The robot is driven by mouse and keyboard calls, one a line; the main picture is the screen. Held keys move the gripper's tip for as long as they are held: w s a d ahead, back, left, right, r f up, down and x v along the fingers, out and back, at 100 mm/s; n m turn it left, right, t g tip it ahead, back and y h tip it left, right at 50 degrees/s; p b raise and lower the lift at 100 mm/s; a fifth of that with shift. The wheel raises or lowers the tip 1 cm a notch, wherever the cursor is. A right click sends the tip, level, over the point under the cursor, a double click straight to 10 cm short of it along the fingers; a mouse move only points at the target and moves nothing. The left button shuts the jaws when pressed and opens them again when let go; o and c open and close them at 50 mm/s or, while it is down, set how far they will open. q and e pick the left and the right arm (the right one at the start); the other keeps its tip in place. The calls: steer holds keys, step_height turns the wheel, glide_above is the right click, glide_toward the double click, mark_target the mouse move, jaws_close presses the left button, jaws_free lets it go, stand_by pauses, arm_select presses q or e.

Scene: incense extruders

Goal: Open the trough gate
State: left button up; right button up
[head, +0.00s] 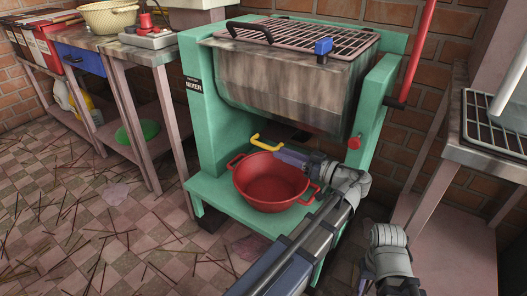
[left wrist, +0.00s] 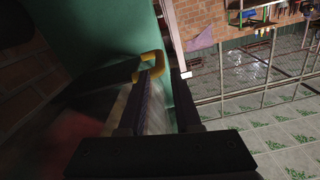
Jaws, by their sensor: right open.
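The mixer's green frame (head: 204,130) holds a grey metal trough (head: 285,90). A yellow handle (head: 268,143) sticks out below the trough, which I take to be the gate's handle. My left gripper (head: 287,154) is at the handle's right end. In the left wrist view the yellow handle (left wrist: 150,60) is a bent bar at the fingertips (left wrist: 163,72). A gap shows between the fingers; whether either touches the bar is unclear. The gate itself is hidden. My right gripper (head: 399,287) shows only partly at the bottom edge, away from the mixer.
A red two-handled pot (head: 265,185) stands on the mixer's green base, below the handle. A red lever (head: 419,50) rises at the mixer's right. Tables stand on both sides, the right one with a rack (head: 488,125). Thin sticks litter the tiled floor (head: 100,225).

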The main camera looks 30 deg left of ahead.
mark_target(263, 146)
arm_select(q)
steer(key=shift+w+a, duration=0.15)
steer(key=shift+a, duration=1.8)
steer(key=shift+w+a, duration=0.15)
steer(key=shift+a, duration=1.8)
jaws_close()
